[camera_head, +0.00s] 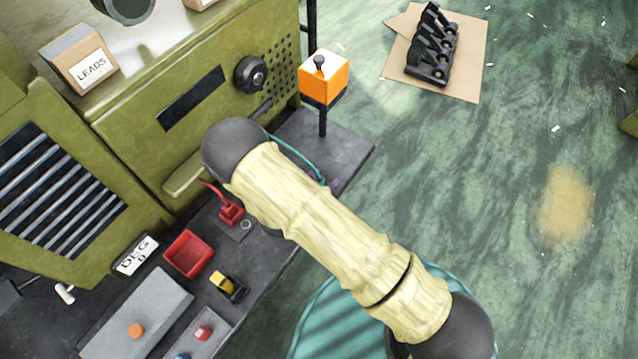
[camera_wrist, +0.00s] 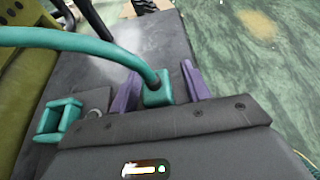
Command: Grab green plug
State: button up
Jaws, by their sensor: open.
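The green plug (camera_wrist: 158,94) shows in the wrist view at the end of a thick green cable (camera_wrist: 85,42). It sits over the dark bench top, between the two purple fingers of my gripper (camera_wrist: 161,84). The fingers stand open, one on each side of it. Whether either finger touches it I cannot tell. In the head view part of the green cable (camera_head: 298,158) shows beyond my arm. My arm hides the plug there and nearly all of my gripper.
A green bracket-like piece (camera_wrist: 58,119) lies at left in the wrist view. In the head view, a red plug-like piece (camera_head: 230,211), red tray (camera_head: 189,254) and yellow-black piece (camera_head: 227,288) are on the bench. An orange box (camera_head: 324,82) stands on a post by the olive machine (camera_head: 190,90).

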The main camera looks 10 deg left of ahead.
grip_shut()
jog(key=shift+r, duration=0.1)
notch_tip(320, 180, up, 10)
jog(key=b, duration=0.1)
jog(key=shift+b, duration=0.3)
dwell(0.4)
dwell(0.4)
